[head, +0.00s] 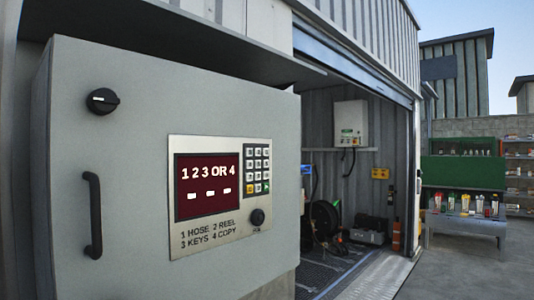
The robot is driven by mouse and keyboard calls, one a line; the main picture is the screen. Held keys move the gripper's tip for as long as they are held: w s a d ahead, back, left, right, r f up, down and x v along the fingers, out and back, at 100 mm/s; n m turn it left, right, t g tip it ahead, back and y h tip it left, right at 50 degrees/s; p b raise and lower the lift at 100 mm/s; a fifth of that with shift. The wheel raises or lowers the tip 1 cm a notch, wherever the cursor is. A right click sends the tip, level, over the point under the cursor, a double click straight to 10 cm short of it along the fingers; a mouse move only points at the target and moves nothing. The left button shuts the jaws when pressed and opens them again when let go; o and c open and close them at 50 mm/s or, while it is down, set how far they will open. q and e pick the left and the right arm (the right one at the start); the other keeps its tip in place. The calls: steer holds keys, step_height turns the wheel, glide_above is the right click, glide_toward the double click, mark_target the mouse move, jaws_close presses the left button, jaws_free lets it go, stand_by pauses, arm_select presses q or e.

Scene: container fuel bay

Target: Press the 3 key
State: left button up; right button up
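A keypad (257,169) of small pale keys sits at the upper right of a metal panel (217,232) on a grey cabinet door. Its key labels are too small to read, so I cannot confirm which one is the 3 key. The bottom row has a yellow key at left and a green key at right. Left of the keypad, a dark red screen (208,188) reads "1 2 3 OR 4" above three short white blocks. Text under the screen reads "1 HOSE 2 REEL 3 KEYS 4 COPY". Neither of my grippers is in view.
The grey cabinet (130,180) fills the left, with a black handle (93,215) and a black knob (102,101). A round black knob (257,217) sits below the keypad. Right of it is an open container bay holding a reel (326,220). A green-backed bench (466,173) stands far right.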

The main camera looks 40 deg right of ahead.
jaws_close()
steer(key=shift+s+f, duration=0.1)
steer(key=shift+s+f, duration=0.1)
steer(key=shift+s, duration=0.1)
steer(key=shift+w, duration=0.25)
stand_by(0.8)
